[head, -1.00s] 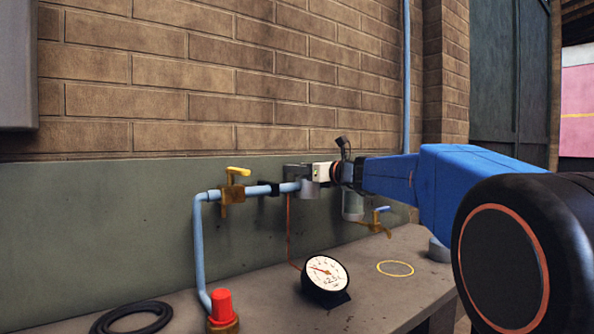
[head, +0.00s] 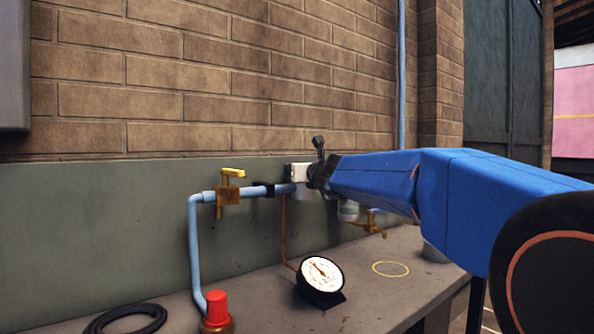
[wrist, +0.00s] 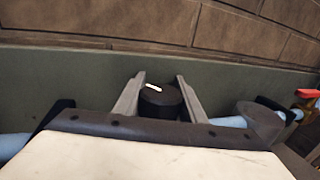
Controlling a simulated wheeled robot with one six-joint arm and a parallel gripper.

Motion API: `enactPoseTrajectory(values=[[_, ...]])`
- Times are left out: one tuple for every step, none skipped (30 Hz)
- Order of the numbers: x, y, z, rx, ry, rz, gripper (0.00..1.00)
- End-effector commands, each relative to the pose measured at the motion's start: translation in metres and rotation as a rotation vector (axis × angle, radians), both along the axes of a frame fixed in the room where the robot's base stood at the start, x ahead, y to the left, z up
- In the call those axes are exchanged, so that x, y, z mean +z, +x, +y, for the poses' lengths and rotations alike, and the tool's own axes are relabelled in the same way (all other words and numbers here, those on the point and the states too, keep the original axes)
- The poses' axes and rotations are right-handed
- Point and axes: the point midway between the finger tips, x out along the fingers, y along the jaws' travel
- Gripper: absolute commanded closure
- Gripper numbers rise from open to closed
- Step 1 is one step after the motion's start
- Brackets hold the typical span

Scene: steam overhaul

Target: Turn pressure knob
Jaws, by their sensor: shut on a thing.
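The pressure knob (wrist: 161,100) is a black cylinder with a white mark on top. In the wrist view it sits between the two grey fingers of my gripper (wrist: 160,88), which is shut on it. In the head view my gripper (head: 301,172) is at the regulator on the blue pipe, and the arm hides the knob. The pressure gauge (head: 320,272), with a white dial and black body, stands tilted on the bench below. Its needle points to the upper left; the numbers are too small to read.
A blue pipe (head: 195,245) with a yellow-handled valve (head: 229,190) runs left of the regulator. A second brass valve (head: 371,222) lies right. A red cap (head: 216,303), black ring (head: 125,319) and yellow ring (head: 391,268) are on the bench (head: 385,300). The wall stands close behind.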

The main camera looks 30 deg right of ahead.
Motion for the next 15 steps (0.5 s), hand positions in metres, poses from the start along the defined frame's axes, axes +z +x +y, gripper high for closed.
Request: enactPoseTrajectory(values=[[0.0035, -0.0012, 0.0002, -0.008, 0.001, -0.004, 0.86], [0.0031, -0.0014, -0.0002, -0.014, 0.0, -0.002, 0.86], [0.0026, -0.0016, -0.0004, -0.02, 0.001, 0.0, 0.86], [0.0023, -0.0017, -0.0005, -0.023, 0.0, 0.001, 0.86], [0.0018, -0.0018, -0.0006, -0.027, 0.002, 0.003, 0.86], [0.0011, -0.0019, -0.0009, -0.031, 0.001, 0.005, 0.86], [0.0006, -0.002, -0.0011, -0.034, 0.002, 0.007, 0.86], [0.0001, -0.002, -0.0012, -0.037, 0.001, 0.009, 0.86], [-0.0005, -0.0021, -0.0012, -0.039, 0.003, 0.01, 0.86], [-0.001, -0.0021, -0.0011, -0.04, 0.003, 0.012, 0.86], [-0.0014, -0.0021, -0.0011, -0.041, 0.002, 0.013, 0.86], [-0.002, -0.0021, -0.001, -0.043, 0.002, 0.014, 0.86], [-0.0023, -0.0021, -0.0011, -0.043, 0.002, 0.015, 0.86], [-0.0027, -0.0021, -0.001, -0.044, 0.002, 0.016, 0.86], [-0.0031, -0.0021, -0.0011, -0.045, 0.002, 0.017, 0.86]])
